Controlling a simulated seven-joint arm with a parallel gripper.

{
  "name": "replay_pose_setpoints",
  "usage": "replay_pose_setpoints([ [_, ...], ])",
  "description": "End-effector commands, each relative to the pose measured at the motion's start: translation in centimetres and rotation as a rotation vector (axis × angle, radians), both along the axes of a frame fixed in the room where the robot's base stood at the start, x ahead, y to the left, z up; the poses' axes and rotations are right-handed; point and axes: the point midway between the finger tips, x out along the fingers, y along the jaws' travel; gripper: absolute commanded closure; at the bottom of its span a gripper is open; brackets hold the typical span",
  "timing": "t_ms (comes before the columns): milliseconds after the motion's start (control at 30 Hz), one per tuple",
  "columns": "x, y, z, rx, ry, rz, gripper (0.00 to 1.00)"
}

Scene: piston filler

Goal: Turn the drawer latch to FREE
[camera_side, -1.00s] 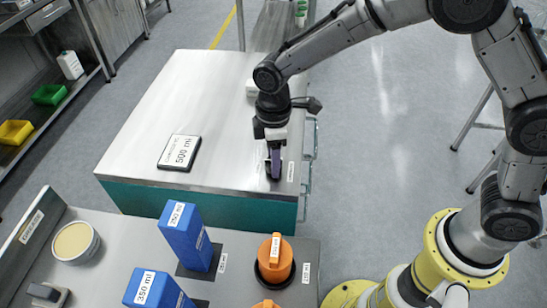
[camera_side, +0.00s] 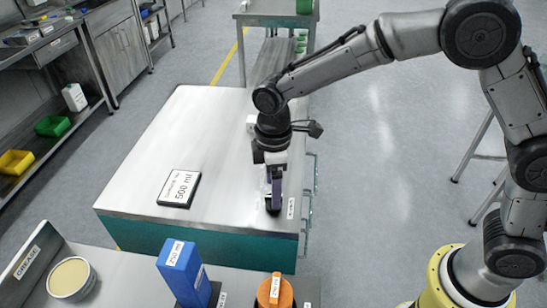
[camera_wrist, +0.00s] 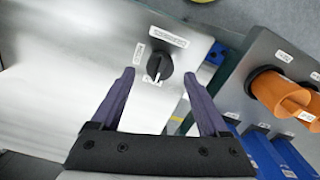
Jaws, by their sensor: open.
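The drawer latch is a round black knob (camera_wrist: 159,65) with a white pointer line, on the cabinet's metal top. In the wrist view the pointer aims down the picture, near a small white label (camera_wrist: 152,81). Another small label (camera_wrist: 139,54) sits left of the knob and a longer one (camera_wrist: 168,36) above it. Their lettering is too small to read. My gripper (camera_wrist: 163,84) is open, its purple fingers apart with the knob between and slightly beyond their tips. In the side view my gripper (camera_side: 274,203) points down at the cabinet top's right edge, largely hiding the knob.
The cabinet top (camera_side: 215,125) is mostly clear, with a black 500 ml plate (camera_side: 179,189) at left. The front bench holds a blue 250 ml block (camera_side: 181,270), an orange piston (camera_side: 274,292) and a grease tin (camera_side: 71,278). Handles (camera_side: 309,190) line the cabinet's right side.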

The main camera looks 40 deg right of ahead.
Motion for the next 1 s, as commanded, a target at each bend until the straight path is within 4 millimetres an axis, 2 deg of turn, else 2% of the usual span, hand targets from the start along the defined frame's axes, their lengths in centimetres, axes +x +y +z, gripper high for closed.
replay_pose_setpoints([
  [100, 0.1, 0.0, 2.9, 0.003, -0.005, 0.000, 0.22],
  [300, 0.1, 0.0, 7.1, 0.002, -0.005, 0.001, 0.22],
  [500, 0.0, 0.0, 9.6, 0.001, -0.002, 0.001, 0.22],
  [667, 0.0, 0.0, 10.4, 0.000, -0.001, 0.001, 0.22],
  [1000, 0.1, -0.2, 10.5, 0.000, -0.001, -0.005, 0.22],
])
